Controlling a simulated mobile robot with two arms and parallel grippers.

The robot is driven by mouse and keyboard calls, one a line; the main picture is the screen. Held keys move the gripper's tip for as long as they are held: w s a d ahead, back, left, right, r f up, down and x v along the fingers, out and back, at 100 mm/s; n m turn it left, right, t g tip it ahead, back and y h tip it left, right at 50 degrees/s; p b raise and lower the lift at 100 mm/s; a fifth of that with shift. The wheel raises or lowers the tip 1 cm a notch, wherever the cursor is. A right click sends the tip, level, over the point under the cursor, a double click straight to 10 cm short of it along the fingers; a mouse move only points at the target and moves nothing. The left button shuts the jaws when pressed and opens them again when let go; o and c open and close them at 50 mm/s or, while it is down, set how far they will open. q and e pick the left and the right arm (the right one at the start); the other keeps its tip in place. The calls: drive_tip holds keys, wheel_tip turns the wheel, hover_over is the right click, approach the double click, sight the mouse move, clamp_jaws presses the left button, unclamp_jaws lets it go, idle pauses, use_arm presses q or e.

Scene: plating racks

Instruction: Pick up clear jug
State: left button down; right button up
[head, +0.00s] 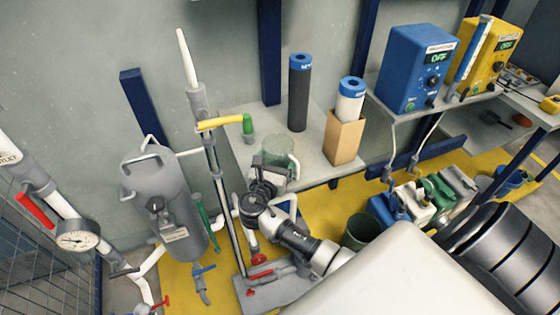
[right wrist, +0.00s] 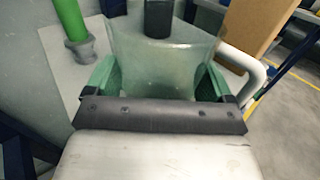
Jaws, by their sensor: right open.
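The clear jug (head: 281,150) is a see-through, pale green container standing on the grey shelf, seen in the head view just beyond my right gripper (head: 274,172). The gripper and wrist hide its lower part there. In the right wrist view the jug (right wrist: 160,68) fills the space between the two green fingers of the right gripper (right wrist: 155,82), one on each side. The gripper is open around it; whether either finger touches it I cannot tell. A white handle (right wrist: 250,68) sticks out on the jug's right side. My left gripper is not in view.
A dark blue-capped cylinder (head: 299,95) stands behind the jug, and a cardboard box (head: 343,138) holding a white cylinder is to its right. A grey tank (head: 163,200) and upright pipes stand further left.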

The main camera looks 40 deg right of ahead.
drive_tip(key=shift+w+d, duration=0.15)
drive_tip(key=shift+d, duration=0.05)
drive_tip(key=c, duration=0.6)
wheel_tip(320, 180, up, 10)
drive_tip(key=p, duration=0.1)
idle(0.3)
